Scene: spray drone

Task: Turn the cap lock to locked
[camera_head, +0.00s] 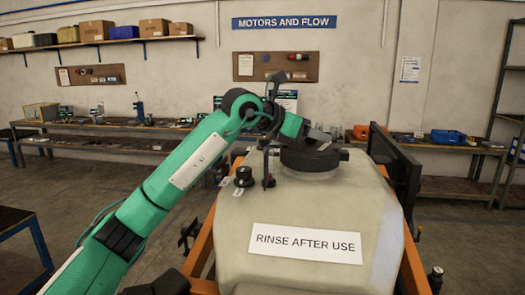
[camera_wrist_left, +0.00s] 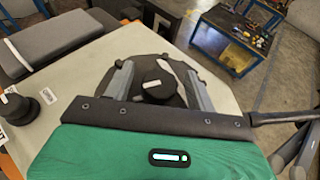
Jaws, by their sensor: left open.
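A pale tank (camera_head: 305,212) bears a broad black round cap (camera_head: 310,157) on top. My left gripper (camera_head: 308,135) is at the cap; the arm partly hides its fingers in the head view. In the left wrist view the open fingers of the left gripper (camera_wrist_left: 160,80) stand on either side of a black knob (camera_wrist_left: 158,88) with a white mark, on a dark disc. I cannot tell whether they touch it. Another black knob (camera_head: 243,176) stands left of the cap beside small white labels (camera_head: 238,192); it also shows in the left wrist view (camera_wrist_left: 17,106). My right gripper is not in view.
An orange frame (camera_head: 412,262) holds the tank. A dark upright panel (camera_head: 396,170) stands close on the right of the cap. Workbenches (camera_head: 105,128) line the back wall. A blue-framed table (camera_head: 22,222) is at the left, with open floor between.

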